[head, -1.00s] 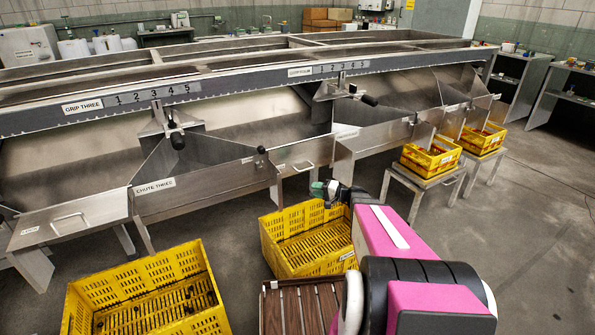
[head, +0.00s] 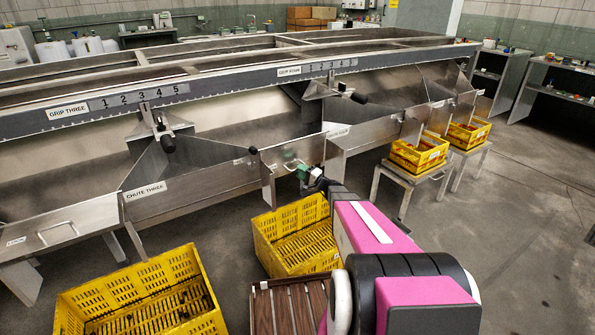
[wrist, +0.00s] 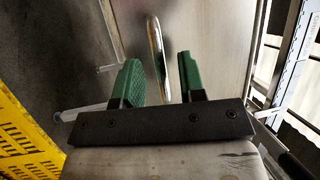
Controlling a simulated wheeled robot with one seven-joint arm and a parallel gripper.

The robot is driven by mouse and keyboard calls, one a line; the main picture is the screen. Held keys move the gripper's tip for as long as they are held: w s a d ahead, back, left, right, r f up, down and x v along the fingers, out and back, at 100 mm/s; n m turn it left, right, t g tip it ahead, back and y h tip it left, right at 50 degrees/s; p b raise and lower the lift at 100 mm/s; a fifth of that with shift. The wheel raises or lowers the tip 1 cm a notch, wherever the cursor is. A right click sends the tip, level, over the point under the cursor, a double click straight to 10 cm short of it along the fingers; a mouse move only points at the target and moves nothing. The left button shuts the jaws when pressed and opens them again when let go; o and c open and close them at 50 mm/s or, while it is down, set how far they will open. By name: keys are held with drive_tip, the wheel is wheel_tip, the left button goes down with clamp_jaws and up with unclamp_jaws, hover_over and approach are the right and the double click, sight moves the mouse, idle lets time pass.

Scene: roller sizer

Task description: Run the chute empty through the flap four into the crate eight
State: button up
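My gripper (head: 308,173) is open, with green fingers, in front of a metal flap (head: 300,152) on the sizer's front. In the wrist view the flap's bar handle (wrist: 155,48) shows between and beyond the fingers of my gripper (wrist: 158,75), which are apart and not closed on it. The flap's number cannot be read. A yellow crate (head: 262,240) stands on the floor below and looks empty. Another yellow crate (head: 100,292), at the front left, has a few dark bits in it. No crate number is legible. The chute marked CHUTE THREE (head: 190,180) lies left of my gripper; its inside is mostly hidden.
A flap with a handle marked LOCK (head: 75,222) is at the far left. A lever (head: 165,140) stands under the GRIP THREE scale (head: 120,101). Two yellow crates with red contents stand on metal stands (head: 412,178) at the right. The floor at the right is clear.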

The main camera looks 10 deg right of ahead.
drive_tip(key=shift+x, duration=1.1)
clamp_jaws()
